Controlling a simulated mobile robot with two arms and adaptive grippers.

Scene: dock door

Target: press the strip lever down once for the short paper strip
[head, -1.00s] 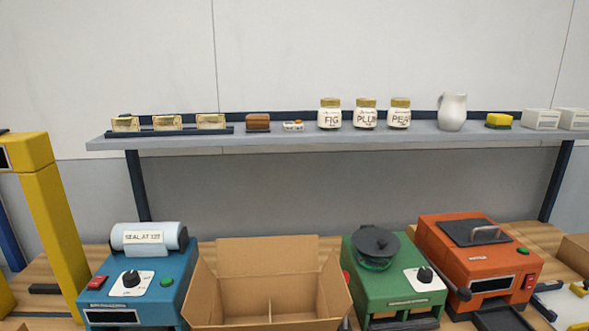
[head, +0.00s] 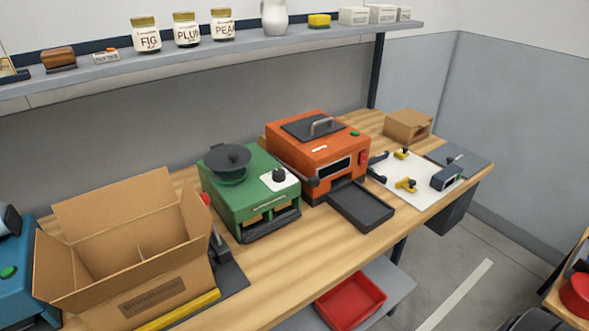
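No part of either gripper shows in the head view. A dark lever with a ball knob (head: 312,181) is on the left side of the orange machine (head: 318,152). A second dark upright lever-like part (head: 218,243) stands between the green machine (head: 249,190) and the open carton. I cannot tell which of these is the strip lever. The green machine has a round black top piece (head: 227,157), a white panel with a black knob (head: 279,176) and a dark front opening. I cannot make out a loose paper strip.
An open cardboard carton (head: 150,278) stands front left, beside a blue machine (head: 14,268). A black tray (head: 361,206) juts from the orange machine. A white board with yellow clamps (head: 420,185) and a small brown box (head: 408,126) lie right. A red bin (head: 351,300) sits below.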

